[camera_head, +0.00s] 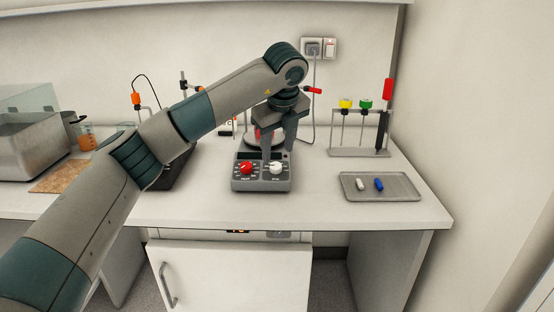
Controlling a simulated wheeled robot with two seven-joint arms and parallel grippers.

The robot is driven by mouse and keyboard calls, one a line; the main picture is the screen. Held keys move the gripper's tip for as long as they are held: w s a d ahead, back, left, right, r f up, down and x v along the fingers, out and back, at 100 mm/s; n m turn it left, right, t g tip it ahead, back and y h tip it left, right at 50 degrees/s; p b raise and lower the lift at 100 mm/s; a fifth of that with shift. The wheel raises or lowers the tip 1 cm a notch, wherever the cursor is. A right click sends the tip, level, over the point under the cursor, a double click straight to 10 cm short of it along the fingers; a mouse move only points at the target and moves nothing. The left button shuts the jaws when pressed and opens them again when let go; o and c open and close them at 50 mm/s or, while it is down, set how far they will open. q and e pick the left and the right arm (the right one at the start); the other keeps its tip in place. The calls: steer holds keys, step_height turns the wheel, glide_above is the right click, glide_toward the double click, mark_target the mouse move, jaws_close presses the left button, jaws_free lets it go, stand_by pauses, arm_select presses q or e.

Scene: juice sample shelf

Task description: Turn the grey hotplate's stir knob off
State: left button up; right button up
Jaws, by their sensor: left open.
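The grey hotplate (262,185) stands near the front middle of the bench. Its front panel has a red knob (246,168) on the left and a white knob (276,168) on the right. The knob labels are too small to read, so I cannot tell by label which is the stir knob. My left gripper (278,156) points down over the hotplate, open, with its fingers apart. The gripper and arm hide much of the hotplate's top. My right gripper is not in view.
A metal tray (408,189) with a white and a blue piece lies to the right. Behind it stands a rack (345,151) with coloured-handled tools. A dark device (178,172) sits left of the hotplate, partly behind my arm. A steel basin (30,150) is at far left.

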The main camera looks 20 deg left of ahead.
arm_select(q)
steer(key=v, duration=1.1)
steer(key=shift+r+b, duration=0.25)
steer(key=shift+b, duration=0.1)
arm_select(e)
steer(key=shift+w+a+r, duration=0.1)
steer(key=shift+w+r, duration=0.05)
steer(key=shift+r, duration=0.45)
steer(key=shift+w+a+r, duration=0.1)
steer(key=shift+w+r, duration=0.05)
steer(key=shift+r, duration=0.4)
arm_select(q)
steer(key=shift+s, duration=0.1)
steer(key=shift+f, duration=0.1)
